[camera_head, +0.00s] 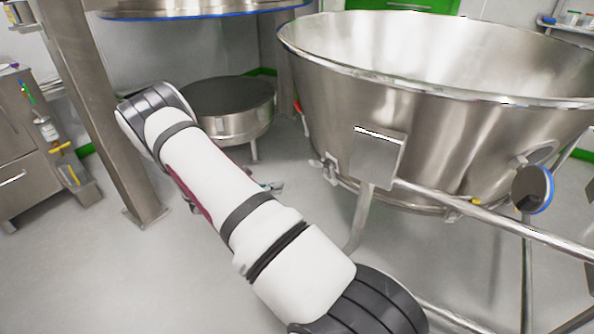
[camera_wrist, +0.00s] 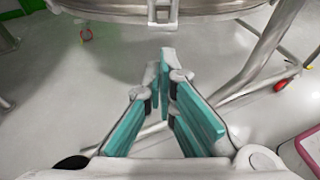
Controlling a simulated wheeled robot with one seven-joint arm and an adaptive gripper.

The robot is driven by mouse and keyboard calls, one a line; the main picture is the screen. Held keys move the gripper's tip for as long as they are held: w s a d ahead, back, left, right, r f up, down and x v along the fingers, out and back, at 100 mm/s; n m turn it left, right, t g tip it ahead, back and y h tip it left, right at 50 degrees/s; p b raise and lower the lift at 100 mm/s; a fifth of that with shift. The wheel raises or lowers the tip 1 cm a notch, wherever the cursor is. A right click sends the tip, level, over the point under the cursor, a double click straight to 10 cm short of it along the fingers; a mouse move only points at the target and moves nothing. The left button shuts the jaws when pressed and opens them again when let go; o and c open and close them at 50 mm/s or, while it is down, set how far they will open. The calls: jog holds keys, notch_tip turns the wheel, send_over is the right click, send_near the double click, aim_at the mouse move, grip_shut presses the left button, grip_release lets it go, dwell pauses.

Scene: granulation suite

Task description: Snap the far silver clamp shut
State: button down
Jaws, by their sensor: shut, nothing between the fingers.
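A silver clamp (camera_head: 328,170) sits on the lower rim of the large steel bowl (camera_head: 440,120), left of a square steel plate. In the wrist view a silver clamp (camera_wrist: 162,12) is on the bowl's rim at the top middle, with a pale metal piece (camera_wrist: 172,60) below it. I cannot tell for sure whether its lever is open or latched. My gripper (camera_wrist: 168,88) has teal finger pads, drawn together at the tips and empty. It points towards the clamp from below; whether it touches the metal piece is unclear. In the head view my arm hides most of the gripper.
A steel support pipe (camera_head: 490,218) runs in front of the bowl; a stand leg (camera_wrist: 265,50) with a red-marked caster (camera_wrist: 280,86) is at the right. A low round steel vessel (camera_head: 230,108) and a post (camera_head: 95,110) stand left. The floor between is clear.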

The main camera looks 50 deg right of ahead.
aim_at(320, 165)
jog(key=s+d+b, duration=0.3)
jog(key=d, duration=0.8)
jog(key=shift+s+r, duration=0.2)
jog(key=shift+r, duration=0.15)
jog(key=shift+r, duration=0.1)
jog(key=shift+r+p, duration=0.2)
jog(key=shift+p, duration=0.3)
